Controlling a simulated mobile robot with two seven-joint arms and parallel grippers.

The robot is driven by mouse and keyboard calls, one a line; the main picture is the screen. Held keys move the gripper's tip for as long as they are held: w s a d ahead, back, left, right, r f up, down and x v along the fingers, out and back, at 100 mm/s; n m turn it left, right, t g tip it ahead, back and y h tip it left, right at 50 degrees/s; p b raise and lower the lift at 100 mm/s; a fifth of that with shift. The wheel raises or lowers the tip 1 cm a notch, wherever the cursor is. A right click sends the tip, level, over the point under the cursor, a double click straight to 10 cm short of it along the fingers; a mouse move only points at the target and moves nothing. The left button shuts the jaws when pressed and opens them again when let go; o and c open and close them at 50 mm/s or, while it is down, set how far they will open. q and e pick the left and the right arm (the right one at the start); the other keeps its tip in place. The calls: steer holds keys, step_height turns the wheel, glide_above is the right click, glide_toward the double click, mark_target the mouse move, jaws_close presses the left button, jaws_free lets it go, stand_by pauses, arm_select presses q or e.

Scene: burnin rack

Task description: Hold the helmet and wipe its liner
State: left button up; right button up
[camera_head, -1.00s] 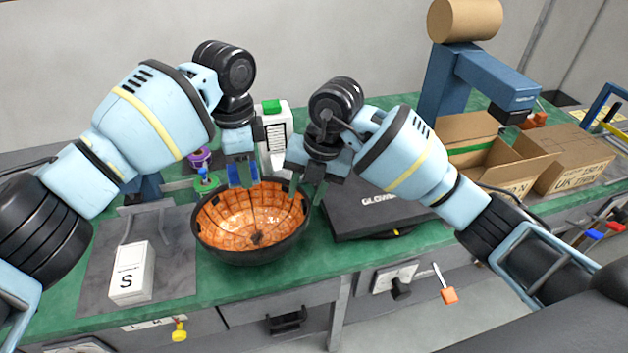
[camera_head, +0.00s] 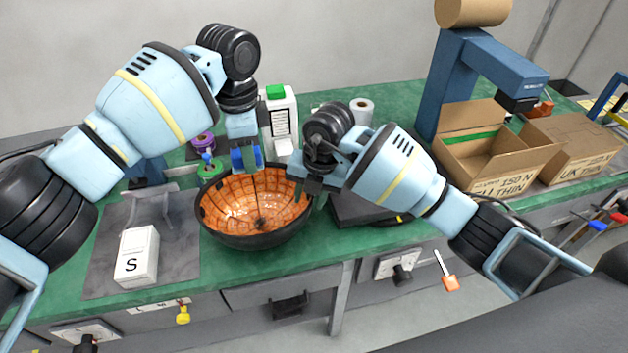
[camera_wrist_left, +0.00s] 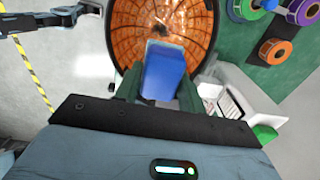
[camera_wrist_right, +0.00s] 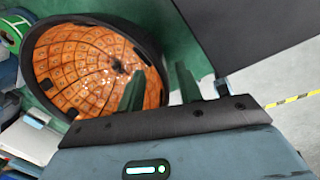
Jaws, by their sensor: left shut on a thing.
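The helmet (camera_head: 250,240) lies upside down on the green bench, its dark shell below and its orange, grid-patterned liner (camera_head: 262,205) facing up. My left gripper (camera_head: 245,158) is shut on a blue block-like wiping pad (camera_wrist_left: 165,75), held at the far side of the helmet opening. Whether the pad touches the liner I cannot tell. My right gripper (camera_wrist_right: 161,88) is open at the helmet's right rim. In the right wrist view one finger overlaps the liner and the other lies outside the rim, which passes between them.
A white box marked S (camera_head: 137,257) stands on a grey mat at left. Tape rolls (camera_head: 203,143) and a white bottle with a green cap (camera_head: 279,115) are behind the helmet. A dark flat case (camera_head: 362,210) and open carton (camera_head: 490,160) are at right.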

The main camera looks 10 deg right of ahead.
steer(key=shift+w+a+f, duration=0.1)
steer(key=shift+a+f, duration=0.05)
steer(key=shift+f, duration=0.6)
steer(key=shift+a+f, duration=0.1)
steer(key=shift+f, duration=0.65)
steer(key=shift+c, duration=0.4)
jaws_close()
